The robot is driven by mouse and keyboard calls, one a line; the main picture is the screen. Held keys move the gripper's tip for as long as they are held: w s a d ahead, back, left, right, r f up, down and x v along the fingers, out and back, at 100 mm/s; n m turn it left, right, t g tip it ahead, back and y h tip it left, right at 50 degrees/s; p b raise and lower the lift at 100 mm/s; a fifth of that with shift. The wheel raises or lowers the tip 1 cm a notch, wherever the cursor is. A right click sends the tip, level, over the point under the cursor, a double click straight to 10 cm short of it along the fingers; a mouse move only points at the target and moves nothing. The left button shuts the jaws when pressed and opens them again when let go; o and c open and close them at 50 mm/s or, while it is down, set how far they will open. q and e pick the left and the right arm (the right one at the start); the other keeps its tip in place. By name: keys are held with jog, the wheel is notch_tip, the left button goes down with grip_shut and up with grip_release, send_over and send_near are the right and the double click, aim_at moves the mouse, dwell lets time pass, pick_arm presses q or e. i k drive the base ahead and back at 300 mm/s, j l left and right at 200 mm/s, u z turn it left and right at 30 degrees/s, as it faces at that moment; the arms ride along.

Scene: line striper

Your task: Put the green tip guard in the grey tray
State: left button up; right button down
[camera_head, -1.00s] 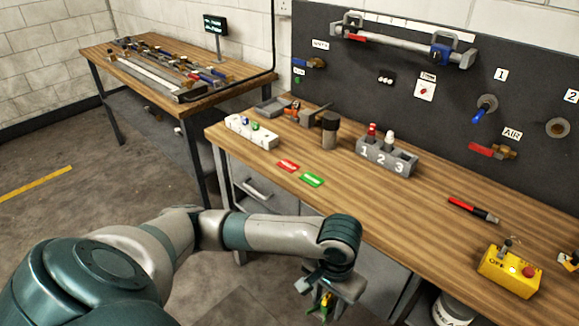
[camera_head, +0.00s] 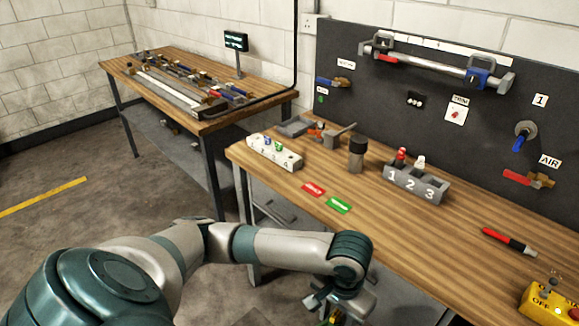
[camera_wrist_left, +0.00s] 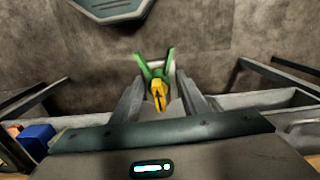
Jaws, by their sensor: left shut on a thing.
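My left gripper (camera_head: 338,306) is low in front of the workbench edge, below the tabletop in the head view. In the left wrist view its two fingers (camera_wrist_left: 158,98) are shut on the green tip guard (camera_wrist_left: 142,58), a green forked piece with a yellow part at its middle. In the head view the guard is mostly hidden at the bottom of the picture. The grey tray (camera_head: 291,128) is a small shallow tray at the back left of the workbench, beside an orange-and-grey tool. My right gripper is not in view.
On the workbench stand a white holder block (camera_head: 274,152), a dark-capped cylinder (camera_head: 357,155) and a grey numbered rack (camera_head: 414,184). Red (camera_head: 313,190) and green (camera_head: 338,205) labels lie near the front edge. A pen (camera_head: 510,242) and yellow box (camera_head: 548,306) are at right.

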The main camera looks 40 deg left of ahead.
aim_at(296, 128)
jog(key=j, duration=1.35)
jog(key=i+j, duration=0.15)
jog(key=j, duration=2.6)
